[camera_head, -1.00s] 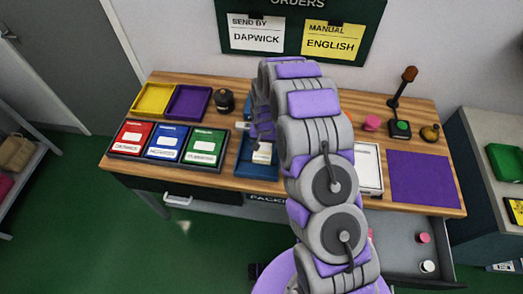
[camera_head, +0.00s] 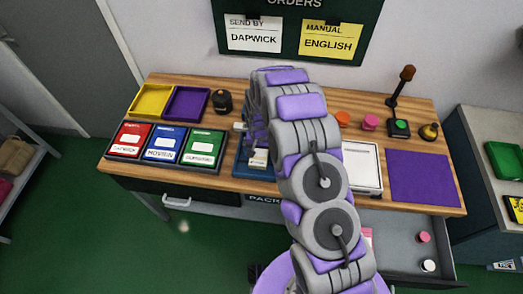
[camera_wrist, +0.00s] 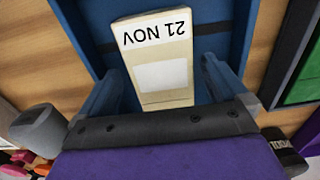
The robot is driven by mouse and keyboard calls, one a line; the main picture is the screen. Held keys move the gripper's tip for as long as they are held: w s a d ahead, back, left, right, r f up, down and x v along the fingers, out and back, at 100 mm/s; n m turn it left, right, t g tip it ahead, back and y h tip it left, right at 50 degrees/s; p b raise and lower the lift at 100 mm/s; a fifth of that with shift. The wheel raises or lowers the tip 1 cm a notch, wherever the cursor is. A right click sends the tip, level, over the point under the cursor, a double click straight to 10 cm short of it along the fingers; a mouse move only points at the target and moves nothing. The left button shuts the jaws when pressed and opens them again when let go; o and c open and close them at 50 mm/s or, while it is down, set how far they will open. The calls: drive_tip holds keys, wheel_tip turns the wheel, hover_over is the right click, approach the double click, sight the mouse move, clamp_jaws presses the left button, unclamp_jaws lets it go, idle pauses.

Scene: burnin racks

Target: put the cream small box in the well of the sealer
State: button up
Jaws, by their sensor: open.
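The cream small box (camera_wrist: 160,75), with a "21 NOV" label at its far end, lies on a blue tray-like fixture (camera_wrist: 85,20) in the wrist view. In the head view the box (camera_head: 258,160) is a pale patch beside my arm, on the blue fixture (camera_head: 246,171). My gripper (camera_wrist: 158,85) is open, its two bluish fingers on either side of the box. A gap shows by the right finger; contact on the left is unclear. In the head view my arm hides most of my gripper. I cannot tell which fixture is the sealer or see its well.
Red, blue and green labelled trays (camera_head: 165,144) stand left of the blue fixture, with yellow and purple trays (camera_head: 186,103) behind. A white-framed tray (camera_head: 378,168) and purple mat (camera_head: 420,178) are to the right. A brown-topped post (camera_head: 406,75) stands at the back. A front drawer (camera_head: 400,245) is open.

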drive_tip(key=shift+a, duration=0.95)
drive_tip(key=r, duration=0.2)
drive_tip(key=d+r, duration=0.1)
drive_tip(key=r, duration=0.1)
drive_tip(key=d+r, duration=0.1)
drive_tip(key=r, duration=0.1)
drive_tip(key=shift+w+p, duration=0.1)
drive_tip(key=shift+p, duration=0.3)
wheel_tip(320, 180, up, 6)
drive_tip(key=a, duration=0.2)
wheel_tip(320, 180, up, 8)
hover_over(260, 153)
drive_tip(key=s+d, duration=0.2)
drive_tip(key=s, duration=0.3)
drive_tip(key=s+d+r+n, duration=0.1)
drive_tip(key=s+d+r, duration=0.2)
drive_tip(key=s+r, duration=0.6)
drive_tip(key=s+d+r, duration=0.1)
drive_tip(key=s+r, duration=0.1)
drive_tip(key=s, duration=0.6)
drive_tip(key=s+d+r+g, duration=0.1)
drive_tip(key=s+d+r, duration=0.1)
drive_tip(key=s, duration=0.7)
drive_tip(key=s+d+r+n, duration=0.1)
drive_tip(key=s+d+r, duration=0.1)
drive_tip(key=s, duration=0.7)
drive_tip(key=shift+d+r+g+p, duration=0.3)
drive_tip(key=shift+r+g, duration=0.1)
drive_tip(key=shift+r, duration=0.2)
